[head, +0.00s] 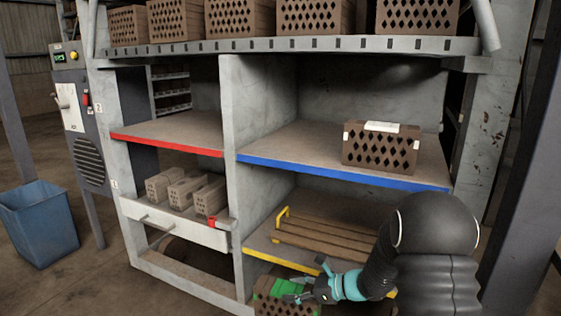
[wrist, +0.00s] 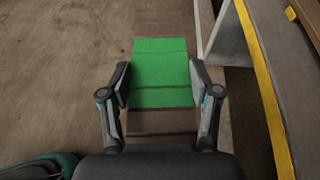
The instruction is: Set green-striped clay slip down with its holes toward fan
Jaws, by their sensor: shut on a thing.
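The green-striped clay brick (head: 282,307) is at the bottom of the head view, in front of the shelf unit's lower part. Its green band (head: 287,288) is on top, and a face with holes shows toward the camera. My gripper (head: 300,290) is shut on it. In the wrist view, my gripper's two fingers (wrist: 160,85) press the sides of the brick at its green band (wrist: 160,72). The brick's underside is hidden. A round louvred grille (head: 90,163), perhaps the fan, is on the grey cabinet at the left.
The red-edged shelf (head: 170,132) is bare. The blue-edged shelf (head: 290,150) holds a holed brick with white patches (head: 380,150) at right. The yellow-edged shelf (head: 262,248) holds wooden slats (head: 325,240). A drawer (head: 170,222) holds several small bricks. A blue bin (head: 42,225) stands left.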

